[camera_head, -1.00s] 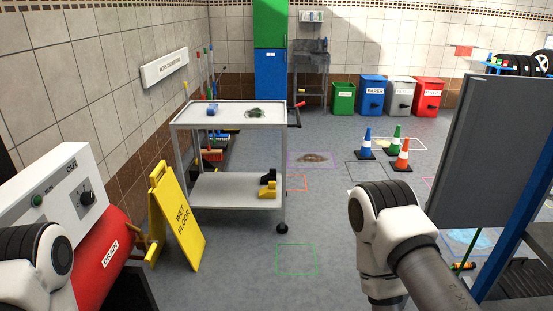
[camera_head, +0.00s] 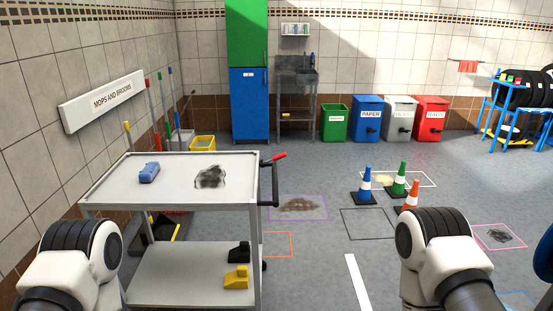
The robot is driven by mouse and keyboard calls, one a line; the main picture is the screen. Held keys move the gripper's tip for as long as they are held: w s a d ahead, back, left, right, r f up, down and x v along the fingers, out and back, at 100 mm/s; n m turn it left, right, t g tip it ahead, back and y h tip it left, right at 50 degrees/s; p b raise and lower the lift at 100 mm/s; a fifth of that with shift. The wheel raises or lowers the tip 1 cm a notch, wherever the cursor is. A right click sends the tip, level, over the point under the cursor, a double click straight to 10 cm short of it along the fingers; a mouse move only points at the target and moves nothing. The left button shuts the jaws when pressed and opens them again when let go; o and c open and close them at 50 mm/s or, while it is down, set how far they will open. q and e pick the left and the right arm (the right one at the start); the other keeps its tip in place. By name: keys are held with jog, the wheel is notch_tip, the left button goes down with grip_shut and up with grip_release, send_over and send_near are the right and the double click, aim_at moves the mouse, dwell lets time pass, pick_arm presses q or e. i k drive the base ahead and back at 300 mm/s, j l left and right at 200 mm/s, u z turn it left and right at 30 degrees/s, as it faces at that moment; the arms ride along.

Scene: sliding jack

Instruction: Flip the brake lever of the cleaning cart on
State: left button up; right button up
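The cleaning cart (camera_head: 190,205) stands ahead and left of centre, with a pale top tray and a lower shelf. A brake lever with a red grip (camera_head: 276,157) sticks out at the top right corner of the cart, beside a dark handle (camera_head: 275,185). A blue sponge-like block (camera_head: 149,172) and a dark smudge (camera_head: 210,177) are on the top tray. Parts of both my arms show at the lower left and lower right. Neither of my grippers shows, and both arms are apart from the lever in the picture.
A blue cone (camera_head: 368,186), a green cone (camera_head: 398,179) and an orange cone (camera_head: 411,195) stand on the floor to the right. Yellow and black wedges (camera_head: 237,277) lie on the cart's lower shelf.

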aim_at(282, 154)
jog(key=i+l, duration=0.1)
jog(key=i, duration=0.25)
jog(key=i+l+u, duration=0.15)
jog(key=u, duration=0.25)
jog(key=i+l+u, duration=0.25)
jog(key=u, duration=0.2)
jog(key=i+l+u, duration=0.25)
jog(key=u, duration=0.15)
jog(key=i+l, duration=0.15)
jog(key=l, duration=0.2)
jog(key=i+l+u, duration=0.1)
jog(key=l, duration=0.25)
jog(key=i+l, duration=0.2)
jog(key=l, duration=0.2)
jog(key=i+l, duration=0.1)
jog(key=l, duration=0.25)
jog(key=i+l+u, duration=0.1)
jog(key=l, duration=0.25)
jog(key=i+l, duration=0.15)
jog(key=l, duration=0.25)
jog(key=i+l+u, duration=0.1)
jog(key=l, duration=0.25)
